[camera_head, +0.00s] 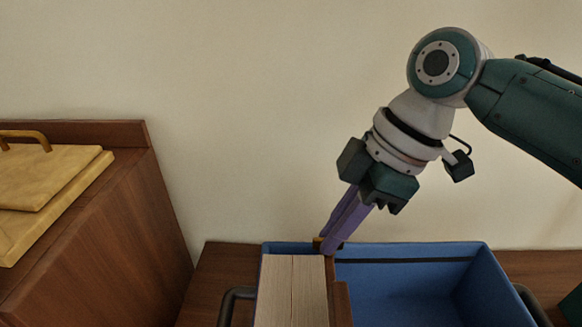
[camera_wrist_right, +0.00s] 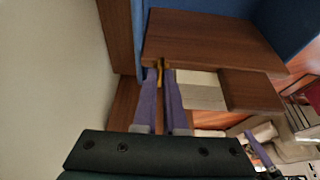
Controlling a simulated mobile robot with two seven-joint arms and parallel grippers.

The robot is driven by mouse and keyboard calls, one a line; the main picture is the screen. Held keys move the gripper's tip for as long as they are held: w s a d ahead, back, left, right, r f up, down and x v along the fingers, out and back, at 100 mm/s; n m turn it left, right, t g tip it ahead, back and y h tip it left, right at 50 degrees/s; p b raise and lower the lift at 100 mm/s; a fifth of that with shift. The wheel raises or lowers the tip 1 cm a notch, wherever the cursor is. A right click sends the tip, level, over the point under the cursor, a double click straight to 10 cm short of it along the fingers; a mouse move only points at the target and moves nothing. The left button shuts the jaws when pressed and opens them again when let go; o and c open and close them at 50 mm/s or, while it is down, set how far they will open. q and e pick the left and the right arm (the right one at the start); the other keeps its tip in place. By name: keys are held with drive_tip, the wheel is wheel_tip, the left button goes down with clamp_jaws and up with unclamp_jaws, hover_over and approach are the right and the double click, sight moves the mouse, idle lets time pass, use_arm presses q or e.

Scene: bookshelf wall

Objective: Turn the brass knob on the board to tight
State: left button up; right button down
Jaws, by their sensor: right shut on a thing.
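The brass knob (camera_head: 317,242) shows only as a small piece at my fingertips in the head view. In the right wrist view the knob (camera_wrist_right: 160,70) is a small yellow-brown piece between the two purple fingers. The fingers of my right gripper (camera_head: 328,245) point down and left and are shut on it. The wrist view also shows the gripper (camera_wrist_right: 161,78) from behind. The brown wooden board (camera_wrist_right: 210,40) lies just beyond the fingertips. In the head view a narrow strip of brown wood (camera_head: 342,305) shows below them. The knob's turn angle is hidden.
Thick cream-paged books (camera_head: 292,290) stand in the left part of a blue bin (camera_head: 490,280) with dark handles. The bin's right part looks empty. A plain wall is behind.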

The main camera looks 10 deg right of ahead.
drive_tip(key=shift+r, duration=0.1)
drive_tip(key=shift+s+r+m+t+p, duration=0.1)
drive_tip(key=shift+r+m+t+p, duration=0.15)
drive_tip(key=shift+m+p, duration=0.55)
drive_tip(key=m+t+p, duration=0.1)
drive_tip(key=m+p, duration=0.1)
drive_tip(key=p, duration=0.1)
drive_tip(key=m+t+h+p, duration=0.1)
drive_tip(key=m+p, duration=0.2)
drive_tip(key=p, duration=0.1)
drive_tip(key=shift+s+a+p, duration=0.1)
drive_tip(key=shift+a+p, duration=0.1)
drive_tip(key=shift+p, duration=0.1)
drive_tip(key=shift+m+t+h+p, duration=0.25)
drive_tip(key=shift+m+h+p, duration=0.15)
drive_tip(key=shift+m+p, duration=0.55)
drive_tip(key=shift+a+m+h+p, duration=0.1)
drive_tip(key=shift+m+h+p, duration=0.25)
drive_tip(key=shift+m, duration=0.7)
drive_tip(key=m+h+p, duration=0.1)
drive_tip(key=m, duration=0.1)
drive_tip(key=shift+a+f+m+t, duration=0.1)
drive_tip(key=shift+f+m+t, duration=0.05)
drive_tip(key=shift+m+t, duration=0.2)
drive_tip(key=shift+f+m+h, duration=0.1)
drive_tip(key=shift+m+h, duration=0.35)
drive_tip(key=shift+m, duration=0.8)
drive_tip(key=shift+m+h, duration=0.4)
drive_tip(key=shift+m, duration=0.7)
